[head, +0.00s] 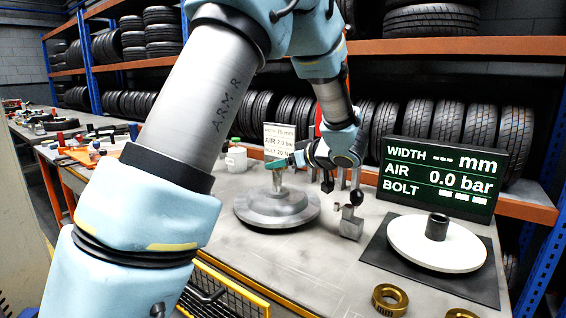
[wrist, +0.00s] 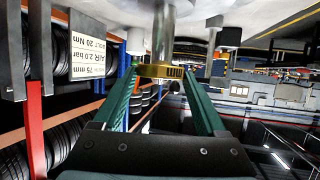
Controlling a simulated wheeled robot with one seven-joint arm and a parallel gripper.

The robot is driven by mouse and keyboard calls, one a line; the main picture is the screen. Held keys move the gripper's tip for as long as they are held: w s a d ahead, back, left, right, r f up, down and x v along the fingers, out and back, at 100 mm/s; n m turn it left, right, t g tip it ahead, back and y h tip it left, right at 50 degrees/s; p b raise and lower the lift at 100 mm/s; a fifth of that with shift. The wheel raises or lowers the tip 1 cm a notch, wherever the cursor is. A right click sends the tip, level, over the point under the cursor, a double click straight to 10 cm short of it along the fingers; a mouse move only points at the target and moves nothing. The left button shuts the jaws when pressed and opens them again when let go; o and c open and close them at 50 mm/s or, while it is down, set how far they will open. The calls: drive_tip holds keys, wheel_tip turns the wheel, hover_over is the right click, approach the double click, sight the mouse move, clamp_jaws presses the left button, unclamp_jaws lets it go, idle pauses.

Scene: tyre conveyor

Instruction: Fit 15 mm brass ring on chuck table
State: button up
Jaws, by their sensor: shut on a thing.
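The chuck table (head: 255,213) is a grey round stepped disc with an upright metal post (head: 277,182) at its middle. My gripper (head: 275,163) is at the top of this post in the head view. In the wrist view, its green fingers (wrist: 160,75) are shut on a brass ring (wrist: 160,71) with dark engraved marks. The ring is at the free end of the post (wrist: 165,35), which looks upside down there. I cannot tell whether the ring is around the post or just above its tip. The ring is not clear in the head view.
Two more brass rings (head: 390,299) (head: 461,314) lie at the bench's front right. A white disc with a dark hub (head: 437,243) sits on a black mat before a display (head: 440,178). A small grey block (head: 348,222) stands right of the chuck table; a white tub (head: 236,160) stands behind.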

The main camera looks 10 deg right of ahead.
sight(280, 187)
drive_tip(key=shift+f+b, duration=1.5)
drive_tip(key=shift+f, duration=2)
drive_tip(key=o, duration=1.6)
drive_tip(key=shift+c, duration=0.2)
drive_tip(key=b+v, duration=0.1)
drive_tip(key=v, duration=0.9)
drive_tip(key=shift+s+d+r, duration=0.2)
drive_tip(key=shift+s, duration=0.1)
